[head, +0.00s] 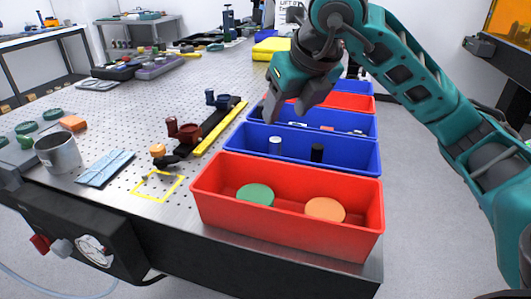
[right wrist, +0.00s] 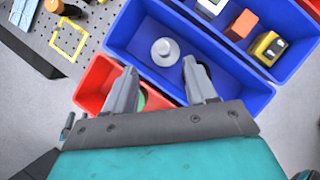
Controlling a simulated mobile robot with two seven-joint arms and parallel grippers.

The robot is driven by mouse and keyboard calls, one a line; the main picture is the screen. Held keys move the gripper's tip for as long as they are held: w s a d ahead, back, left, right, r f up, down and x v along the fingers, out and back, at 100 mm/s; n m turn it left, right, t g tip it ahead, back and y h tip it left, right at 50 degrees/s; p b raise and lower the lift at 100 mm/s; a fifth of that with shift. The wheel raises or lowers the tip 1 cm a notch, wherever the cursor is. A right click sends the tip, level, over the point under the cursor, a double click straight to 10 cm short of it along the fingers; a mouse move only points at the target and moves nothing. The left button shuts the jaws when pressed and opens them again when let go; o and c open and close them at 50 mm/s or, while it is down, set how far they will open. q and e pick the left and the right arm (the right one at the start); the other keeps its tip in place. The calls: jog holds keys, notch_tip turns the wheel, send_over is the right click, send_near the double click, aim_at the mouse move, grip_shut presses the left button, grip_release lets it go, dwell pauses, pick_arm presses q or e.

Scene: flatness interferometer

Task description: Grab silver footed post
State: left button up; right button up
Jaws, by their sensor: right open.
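The silver footed post (head: 275,145) stands upright in the front blue bin (head: 358,160), towards its left side. In the right wrist view the silver footed post (right wrist: 165,51) shows from above as a pale round foot with a narrower stem, on the floor of the blue bin (right wrist: 240,92). My right gripper (head: 286,112) is open and empty above the blue bins. In the right wrist view its fingertips (right wrist: 160,68) lie apart, with the post just beyond the gap between them. My left gripper is not in view.
A black post (head: 317,152) stands right of the silver one in the same bin. A red bin (head: 285,225) with green and orange discs is in front; more blue and red bins stand behind. The perforated table (head: 130,110) holds a yellow-edged rail (head: 220,127) left of the bins.

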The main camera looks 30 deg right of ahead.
aim_at(278, 142)
jog(key=x, duration=0.7)
jog(key=shift+s+f+b, duration=0.2)
jog(key=shift+s+b, duration=0.05)
jog(key=shift+b, duration=0.15)
jog(key=f, duration=0.2)
jog(key=w+f, duration=0.1)
jog(key=f, duration=0.1)
jog(key=shift+w+d+f, duration=0.1)
jog(key=shift+d, duration=0.15)
jog(key=shift+w+f, duration=0.25)
jog(key=shift+f, duration=0.1)
grip_shut()
